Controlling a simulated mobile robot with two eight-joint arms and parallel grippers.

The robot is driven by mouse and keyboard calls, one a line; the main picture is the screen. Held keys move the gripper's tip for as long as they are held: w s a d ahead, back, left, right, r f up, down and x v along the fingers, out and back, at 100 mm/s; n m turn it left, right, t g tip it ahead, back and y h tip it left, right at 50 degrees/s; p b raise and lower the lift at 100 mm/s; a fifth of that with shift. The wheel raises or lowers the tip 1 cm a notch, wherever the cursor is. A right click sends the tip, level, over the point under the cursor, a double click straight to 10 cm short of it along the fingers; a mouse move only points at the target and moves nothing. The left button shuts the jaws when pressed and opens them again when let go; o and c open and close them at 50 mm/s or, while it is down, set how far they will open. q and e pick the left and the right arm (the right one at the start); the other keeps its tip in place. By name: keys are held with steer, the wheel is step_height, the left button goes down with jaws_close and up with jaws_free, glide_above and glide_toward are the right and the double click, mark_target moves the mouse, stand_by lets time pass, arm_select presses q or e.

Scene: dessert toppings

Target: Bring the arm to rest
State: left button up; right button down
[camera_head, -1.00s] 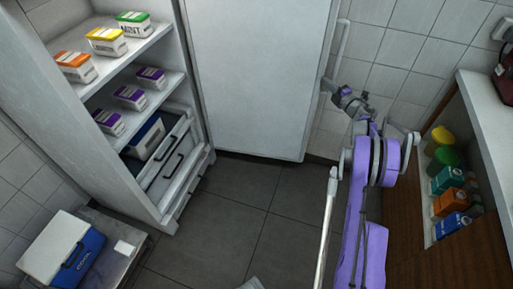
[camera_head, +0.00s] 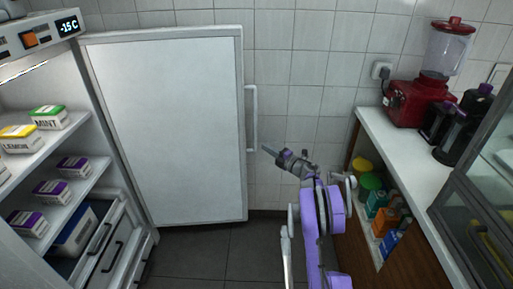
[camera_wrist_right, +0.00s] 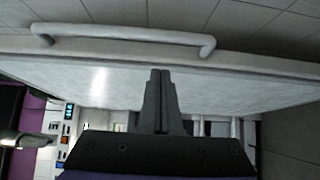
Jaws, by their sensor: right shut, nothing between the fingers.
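My right arm is purple and grey and comes up from the bottom of the head view. Its gripper (camera_head: 268,150) points up and left, close to the door handle in the picture. In the right wrist view the two fingers of the right gripper (camera_wrist_right: 160,76) are together with nothing between them. The freezer door (camera_head: 165,125) stands open, and its long white handle (camera_head: 252,118) is free of the fingers. The handle also shows in the wrist view (camera_wrist_right: 125,34), beyond the fingertips. My left gripper is not in view.
The open freezer holds shelves (camera_head: 85,185) with mint, lemon and purple-lidded boxes. At right, a white counter (camera_head: 405,150) carries a red blender (camera_head: 425,95); jars and cartons stand in the niche below. Dark floor (camera_head: 195,255) is clear before the door.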

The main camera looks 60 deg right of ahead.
steer(key=shift+s+d, duration=0.3)
steer(key=shift+s, duration=0.35)
steer(key=shift+s+d, duration=0.3)
steer(key=shift+s, duration=0.3)
steer(key=shift+r, duration=0.1)
